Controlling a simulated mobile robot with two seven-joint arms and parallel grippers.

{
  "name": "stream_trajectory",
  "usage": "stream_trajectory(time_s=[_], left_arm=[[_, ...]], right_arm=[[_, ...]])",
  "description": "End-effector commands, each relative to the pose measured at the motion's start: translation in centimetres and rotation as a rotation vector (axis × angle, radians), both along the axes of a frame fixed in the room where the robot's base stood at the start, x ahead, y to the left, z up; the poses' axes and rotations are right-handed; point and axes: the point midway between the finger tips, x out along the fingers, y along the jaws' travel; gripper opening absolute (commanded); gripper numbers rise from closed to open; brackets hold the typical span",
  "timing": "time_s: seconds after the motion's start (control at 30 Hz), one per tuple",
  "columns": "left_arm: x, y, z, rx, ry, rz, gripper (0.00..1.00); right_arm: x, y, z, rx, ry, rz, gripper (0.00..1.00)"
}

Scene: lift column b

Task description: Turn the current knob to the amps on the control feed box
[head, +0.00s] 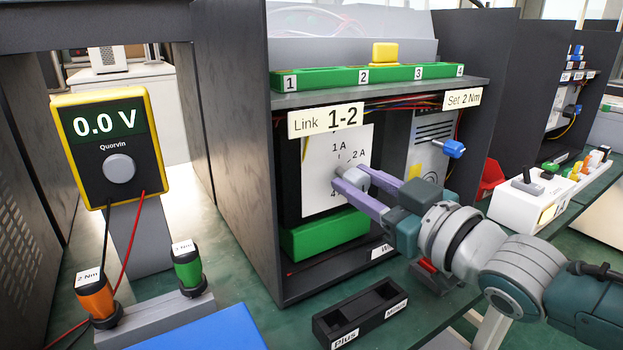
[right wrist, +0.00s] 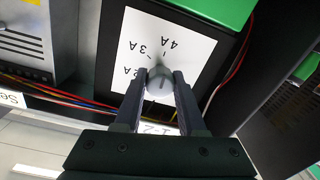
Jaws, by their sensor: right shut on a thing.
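The current knob (right wrist: 160,82) is a grey round knob on a white dial plate (right wrist: 186,30), seen upside down in the right wrist view, with marks including 3 A and 4 A. In the head view, the dial plate (head: 322,190) stands upright inside the dark control feed box (head: 232,130), with 1 A and 2 A readable. My right gripper (right wrist: 159,80) is shut on the knob, one finger on each side. In the head view, my right gripper (head: 350,180) covers most of the knob and the lower marks. I cannot tell which mark the knob points at. My left gripper is not in view.
Cards read Link 1-2 (head: 326,119) and Set 2 Nm (head: 462,98). A green numbered strip (head: 325,79) with a yellow block (head: 384,53) tops the box. A yellow meter (head: 117,145) shows 0.0 V.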

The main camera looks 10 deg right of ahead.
Motion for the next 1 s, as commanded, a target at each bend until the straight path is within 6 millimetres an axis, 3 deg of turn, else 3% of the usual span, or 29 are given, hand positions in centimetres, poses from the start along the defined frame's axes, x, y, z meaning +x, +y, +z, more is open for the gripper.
stream_trajectory(time_s=[0.77,0.8,1.0], left_arm=[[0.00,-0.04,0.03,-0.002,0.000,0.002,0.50],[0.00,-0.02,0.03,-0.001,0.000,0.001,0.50],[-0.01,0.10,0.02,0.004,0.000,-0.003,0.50]], right_arm=[[-0.01,0.02,-0.01,0.092,0.034,0.000,0.00],[-0.01,0.02,-0.01,0.092,0.034,0.000,0.44],[-0.01,0.02,-0.02,0.091,0.033,0.000,0.66]])
